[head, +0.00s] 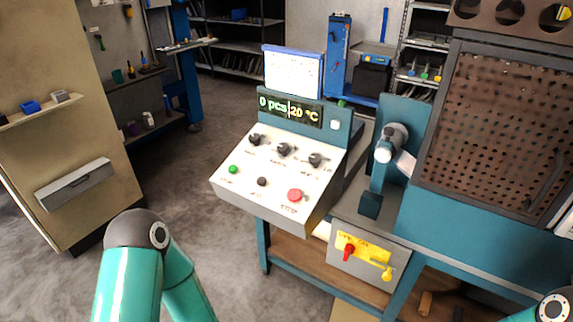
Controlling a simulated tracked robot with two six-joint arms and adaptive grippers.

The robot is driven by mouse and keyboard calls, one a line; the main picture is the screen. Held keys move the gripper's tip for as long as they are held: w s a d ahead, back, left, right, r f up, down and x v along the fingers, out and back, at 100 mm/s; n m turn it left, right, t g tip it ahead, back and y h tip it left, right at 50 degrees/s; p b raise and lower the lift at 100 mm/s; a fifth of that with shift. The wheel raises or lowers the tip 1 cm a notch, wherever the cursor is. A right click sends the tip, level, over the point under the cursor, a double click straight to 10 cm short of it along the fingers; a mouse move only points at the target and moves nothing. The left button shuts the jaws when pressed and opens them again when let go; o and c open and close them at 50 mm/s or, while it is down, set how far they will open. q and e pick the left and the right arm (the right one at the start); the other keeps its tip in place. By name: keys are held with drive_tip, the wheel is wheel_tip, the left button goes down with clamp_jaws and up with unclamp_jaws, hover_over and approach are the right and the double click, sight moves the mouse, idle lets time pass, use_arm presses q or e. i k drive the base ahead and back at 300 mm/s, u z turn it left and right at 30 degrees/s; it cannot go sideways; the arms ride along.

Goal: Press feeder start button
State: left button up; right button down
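The control panel (250,198) stands on a blue-green bench in the middle of the head view. A small green button (233,169) sits at the lower left of its sloped face. A black button (262,181) and a larger red button (295,195) sit to its right. Several black knobs (284,149) are in a row above. The display (290,109) reads "0 pcs" and "20 °C". The button labels are too small to read. My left arm shows at the lower left and a bit of my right arm at the lower right corner. Neither gripper is in view.
A yellow plate with a red switch (349,252) is on a grey box below and right of the panel. A grey machine head (392,142) and a perforated guard (500,130) stand to the right. A beige cabinet (60,120) is at the left. Floor between is clear.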

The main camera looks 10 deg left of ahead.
sight(232, 170)
drive_tip(key=u, duration=2.2)
drive_tip(key=i, duration=0.1)
drive_tip(key=z, duration=3)
drive_tip(key=k, duration=1.25)
drive_tip(key=u, duration=1)
drive_tip(key=i, duration=2.1)
drive_tip(key=z, duration=0.2)
